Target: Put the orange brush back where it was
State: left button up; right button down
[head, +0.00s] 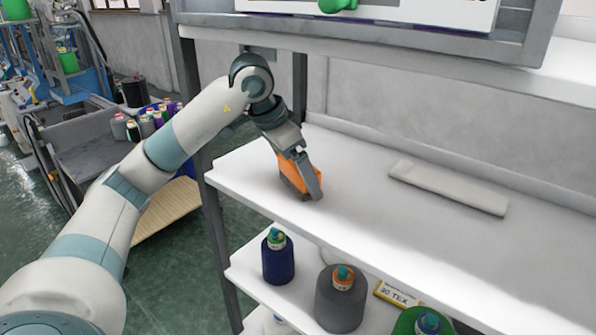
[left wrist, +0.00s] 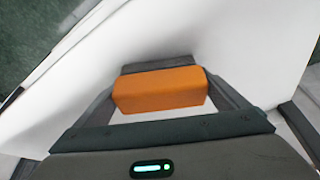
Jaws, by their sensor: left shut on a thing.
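The orange brush (head: 300,174) is at the left part of the white shelf (head: 350,212), between the fingers of my left gripper (head: 306,178). In the left wrist view its orange block (left wrist: 160,90) fills the gap between the two fingers, with a dark grey strip on its far side. My left gripper is shut on it. The brush is at or just above the shelf surface; I cannot tell whether it touches. My right gripper is not in view.
A flat light-grey bar (head: 448,187) lies on the shelf to the right. Yarn cones, one dark blue (head: 278,257) and one grey (head: 341,298), stand on the lower shelf with a yellow label box (head: 397,293). A shelf post (head: 216,240) is at the left. The shelf between brush and bar is clear.

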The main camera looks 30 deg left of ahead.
pick_arm(q)
jog(key=shift+f, duration=0.15)
jog(key=o, duration=0.8)
jog(key=shift+s+a+r+b, duration=0.1)
jog(key=shift+r+b, duration=0.3)
jog(key=shift+b, duration=0.25)
jog(key=shift+s+a+r+b, duration=0.1)
jog(key=shift+s+r+b, duration=0.1)
jog(key=shift+b, duration=0.15)
jog(key=s+a+b, duration=0.1)
jog(key=s, duration=0.2)
jog(key=s+a+b, duration=0.2)
jog(key=s, duration=0.1)
jog(key=s+a+b, duration=0.1)
jog(key=s+b, duration=0.1)
jog(key=s, duration=0.1)
jog(key=shift+s+a, duration=0.2)
jog(key=shift+a, duration=0.2)
jog(key=shift+s+a+r+b, duration=0.1)
jog(key=shift+s+a+b, duration=0.2)
jog(key=shift+s, duration=0.3)
